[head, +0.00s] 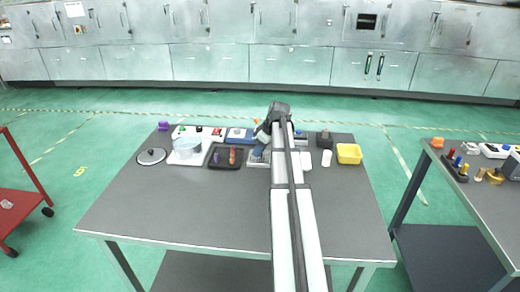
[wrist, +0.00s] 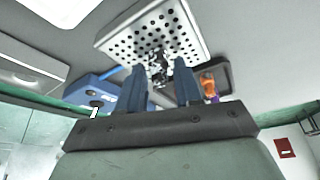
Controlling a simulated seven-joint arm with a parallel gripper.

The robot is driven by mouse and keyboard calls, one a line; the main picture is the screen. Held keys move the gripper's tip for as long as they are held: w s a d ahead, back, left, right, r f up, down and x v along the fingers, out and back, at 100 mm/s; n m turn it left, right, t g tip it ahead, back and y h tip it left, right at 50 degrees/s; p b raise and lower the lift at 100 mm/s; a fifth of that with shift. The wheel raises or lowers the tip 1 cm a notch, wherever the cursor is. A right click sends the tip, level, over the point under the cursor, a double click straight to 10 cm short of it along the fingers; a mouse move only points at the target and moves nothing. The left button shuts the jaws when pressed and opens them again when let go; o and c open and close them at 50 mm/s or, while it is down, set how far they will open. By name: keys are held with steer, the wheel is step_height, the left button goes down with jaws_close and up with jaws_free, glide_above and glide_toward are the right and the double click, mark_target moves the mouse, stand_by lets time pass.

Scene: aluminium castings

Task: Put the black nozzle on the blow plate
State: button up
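The pale perforated plate (wrist: 195,22), which looks like the blow plate, lies just beyond my fingertips in the wrist view. In the head view it shows partly behind my arm (head: 254,157). My gripper (wrist: 160,68) has two blue fingers standing apart. A small dark, speckled thing (wrist: 158,66) shows between the fingertips against the plate. I cannot tell whether it is the black nozzle, and no clear grip on it shows. In the head view my gripper (head: 263,138) is low over the back middle of the table, and my arm hides what lies under it.
A blue device (head: 238,134) is behind. White cylinders (head: 327,158) and a yellow bin (head: 349,153) are right. The table front (head: 190,215) is clear.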

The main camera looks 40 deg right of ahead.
steer(key=shift+o, duration=0.9)
steer(key=shift+r, duration=0.1)
steer(key=v, duration=1.2)
steer(key=shift+w, duration=0.1)
